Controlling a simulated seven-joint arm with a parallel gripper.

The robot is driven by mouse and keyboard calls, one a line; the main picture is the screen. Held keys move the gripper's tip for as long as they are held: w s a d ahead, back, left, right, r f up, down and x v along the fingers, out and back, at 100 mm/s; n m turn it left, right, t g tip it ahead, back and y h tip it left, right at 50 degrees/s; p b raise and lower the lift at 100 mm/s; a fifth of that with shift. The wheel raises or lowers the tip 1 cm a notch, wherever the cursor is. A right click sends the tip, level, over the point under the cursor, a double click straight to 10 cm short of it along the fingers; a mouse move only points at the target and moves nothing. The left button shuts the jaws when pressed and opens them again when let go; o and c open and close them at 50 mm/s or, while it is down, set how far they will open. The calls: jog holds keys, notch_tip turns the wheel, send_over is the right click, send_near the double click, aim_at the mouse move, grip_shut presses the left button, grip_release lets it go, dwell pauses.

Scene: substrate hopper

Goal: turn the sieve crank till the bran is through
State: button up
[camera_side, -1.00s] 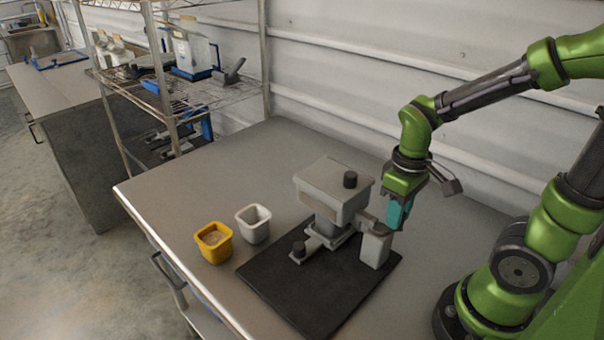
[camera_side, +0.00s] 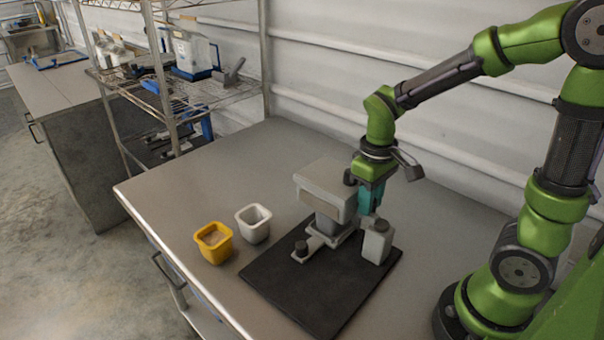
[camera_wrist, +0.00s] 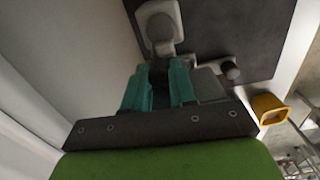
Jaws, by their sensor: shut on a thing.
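The sieve machine has a pale grey hopper (camera_side: 325,190) on a black base plate (camera_side: 310,290). My gripper (camera_side: 367,208) is low behind the hopper's right side, its teal fingers pointing down beside a grey post (camera_side: 376,243). In the wrist view my gripper (camera_wrist: 159,74) has both teal fingers closed around a small dark part between them, which looks like the crank handle. The crank arm is hidden by the fingers and hopper. A yellow cup (camera_side: 213,250) holds something pale brown. A white cup (camera_side: 253,231) beside it looks empty.
A black knob (camera_side: 301,248) on a grey slide sticks out at the front left of the machine. The steel table (camera_side: 200,180) is clear behind and left of the cups. A wire shelf (camera_side: 215,97) stands behind the table's left end.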

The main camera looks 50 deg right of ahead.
jog(key=s+a, duration=0.3)
jog(key=a, duration=0.2)
jog(key=shift+a+f, duration=0.15)
jog(key=shift+a, duration=0.05)
jog(key=o, duration=0.7)
notch_tip(320, 180, up, 7)
dwell(0.6)
jog(key=shift+d, duration=0.1)
